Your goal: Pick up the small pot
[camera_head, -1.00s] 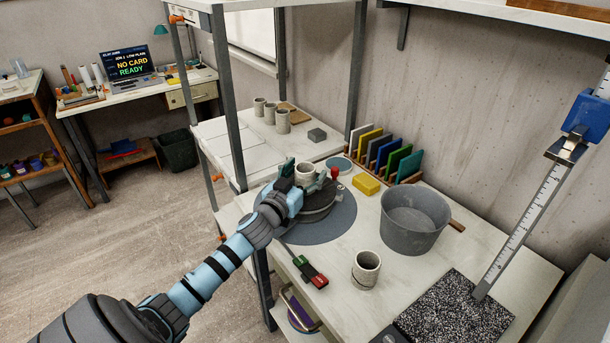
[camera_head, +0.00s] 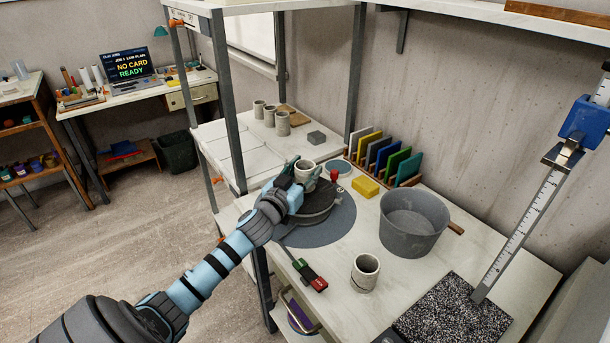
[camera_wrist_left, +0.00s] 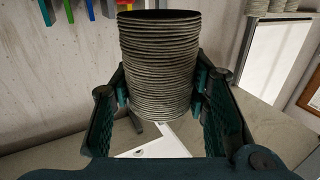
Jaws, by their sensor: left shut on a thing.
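The small pot (camera_head: 305,170) is a pale grey cup-like vessel above the dark round turntable (camera_head: 318,203). In the left wrist view the pot (camera_wrist_left: 160,62) shows fine horizontal ridges and stands upright between the fingers. My left gripper (camera_head: 304,176) is shut on it, one finger on each side. Whether the pot's base touches the turntable is hidden in the head view; the wrist view shows pale surface below it. A second similar pot (camera_head: 365,272) stands on the table in front. My right gripper is not in view.
A grey bucket (camera_head: 412,225) stands right of the turntable. A yellow block (camera_head: 365,187) and a rack of coloured boards (camera_head: 386,160) are behind it. A red-and-green switch box (camera_head: 310,274) lies in front. Several pots (camera_head: 270,116) stand on the rear shelf, near its upright posts (camera_head: 228,100).

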